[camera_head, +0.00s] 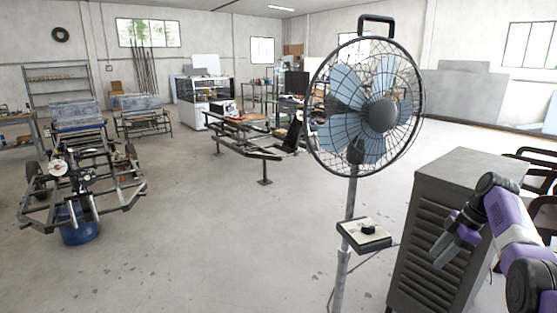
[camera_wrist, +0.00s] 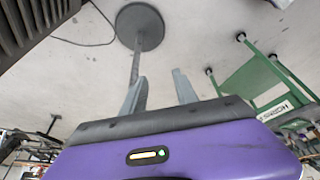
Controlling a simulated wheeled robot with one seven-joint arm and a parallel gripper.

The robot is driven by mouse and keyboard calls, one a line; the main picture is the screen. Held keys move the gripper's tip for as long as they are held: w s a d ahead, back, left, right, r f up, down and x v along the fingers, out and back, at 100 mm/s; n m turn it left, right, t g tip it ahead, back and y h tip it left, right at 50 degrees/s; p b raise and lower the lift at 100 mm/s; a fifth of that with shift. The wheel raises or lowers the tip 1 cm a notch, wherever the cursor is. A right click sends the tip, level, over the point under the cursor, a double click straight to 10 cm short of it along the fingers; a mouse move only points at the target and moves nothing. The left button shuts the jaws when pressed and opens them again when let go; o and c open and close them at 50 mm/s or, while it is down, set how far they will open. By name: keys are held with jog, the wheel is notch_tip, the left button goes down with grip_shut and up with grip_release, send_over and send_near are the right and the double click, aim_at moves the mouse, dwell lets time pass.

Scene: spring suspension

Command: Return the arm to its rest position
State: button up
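My arm (camera_head: 513,222), purple and black, reaches in from the right edge of the head view, bent at a dark joint. My gripper (camera_head: 440,252) points down and left in front of the grey louvered cabinet (camera_head: 470,165). In the wrist view its two grey fingers stand apart with nothing between them, so my gripper (camera_wrist: 160,76) is open and empty. I cannot tell in the head view whether it touches the cabinet.
A standing fan (camera_head: 365,105) with a control box (camera_head: 364,235) on its pole stands left of the gripper. Its round base (camera_wrist: 140,27) shows in the wrist view, with a green bench (camera_wrist: 255,80) to the right. A kart frame (camera_head: 85,190) stands far left. Open floor lies between.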

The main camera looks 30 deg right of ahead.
jog(key=w+a+f+m+t+h, duration=0.1)
jog(key=w+a+f, duration=0.3)
jog(key=a+f, duration=0.65)
jog(key=w+a+f+m+t+h, duration=0.15)
jog(key=w+a+f, duration=0.25)
jog(key=a+f, duration=0.65)
jog(key=s+a+f+m+t+h, duration=0.1)
jog(key=s+a+f, duration=0.2)
jog(key=a+f, duration=0.35)
jog(key=s+a+f+m+h, duration=0.1)
jog(key=s+a+f+m, duration=0.15)
jog(key=a, duration=0.65)
jog(key=s+a+r+m+t, duration=0.1)
jog(key=s+a+r+t, duration=0.4)
jog(key=s+a, duration=0.85)
jog(key=s+a+r+t, duration=0.1)
jog(key=s+r, duration=0.3)
jog(key=r, duration=0.4)
jog(key=s+a+r+t+y, duration=0.1)
jog(key=s+a+r, duration=0.2)
jog(key=r, duration=0.6)
jog(key=s+a+r+m+t+y, duration=0.1)
jog(key=s+r, duration=0.6)
jog(key=r, duration=0.2)
jog(key=shift+a, duration=0.4)
